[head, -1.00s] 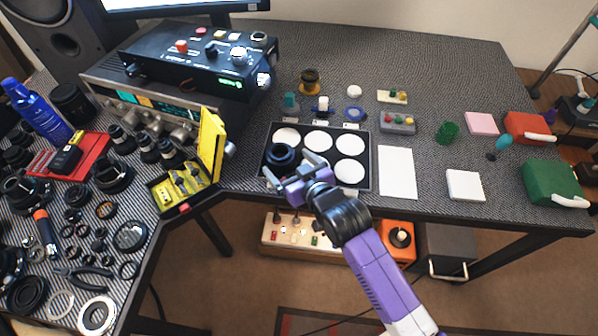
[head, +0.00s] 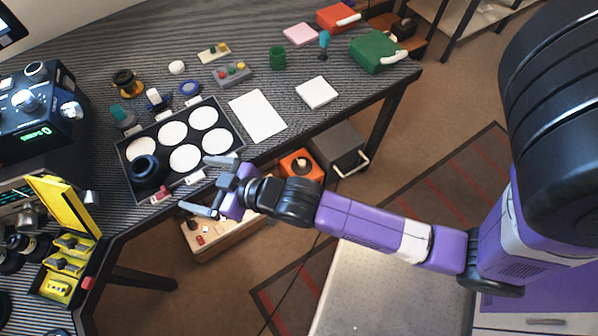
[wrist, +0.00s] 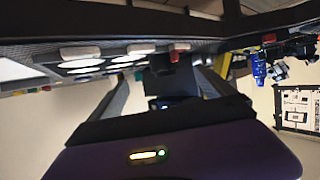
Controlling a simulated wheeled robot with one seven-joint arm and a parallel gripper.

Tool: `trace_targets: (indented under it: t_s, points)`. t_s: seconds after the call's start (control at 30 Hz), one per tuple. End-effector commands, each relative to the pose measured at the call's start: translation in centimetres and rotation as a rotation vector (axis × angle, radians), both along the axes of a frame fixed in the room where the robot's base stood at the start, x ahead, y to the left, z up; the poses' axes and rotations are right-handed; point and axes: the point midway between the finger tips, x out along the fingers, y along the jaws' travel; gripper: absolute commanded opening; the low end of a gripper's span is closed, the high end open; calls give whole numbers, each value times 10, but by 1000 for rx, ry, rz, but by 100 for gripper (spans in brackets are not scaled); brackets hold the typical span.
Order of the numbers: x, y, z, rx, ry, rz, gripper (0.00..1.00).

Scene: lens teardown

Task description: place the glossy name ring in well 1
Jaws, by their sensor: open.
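The black tray (head: 243,139) lies on the table with white round wells in two rows. A thick black ring-shaped part (head: 147,168) sits at its front left well. I cannot tell whether this is the glossy name ring, and the well numbers are not readable. My gripper (head: 209,186) is open and empty at the front edge of the tray and table, right of the black part and apart from it. In the wrist view the gripper's fingers (wrist: 160,95) are spread, with the tray's white discs (wrist: 84,63) seen edge-on beyond.
A yellow open case (head: 65,205) stands left of the tray. A white sheet (head: 258,115) and a white block (head: 317,92) lie to its right. Small parts, including a blue ring (head: 190,87), lie behind it. An orange box (head: 301,166) is below the table edge.

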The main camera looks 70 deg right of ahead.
Motion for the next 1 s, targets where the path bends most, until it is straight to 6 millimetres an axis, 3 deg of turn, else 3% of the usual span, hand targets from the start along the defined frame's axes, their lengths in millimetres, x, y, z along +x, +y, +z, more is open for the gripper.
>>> trace_targets:
  t_s: [0.03,0.23,0.5,0.7,1.0]
  points:
    - [-28,-3,-4,-6,4,0,93]
    - [-114,-4,6,-13,-26,3,93]
    - [-213,3,52,2,-66,-6,93]
    - [-254,9,88,17,-90,-22,93]
    - [-266,11,102,23,-102,-29,93]
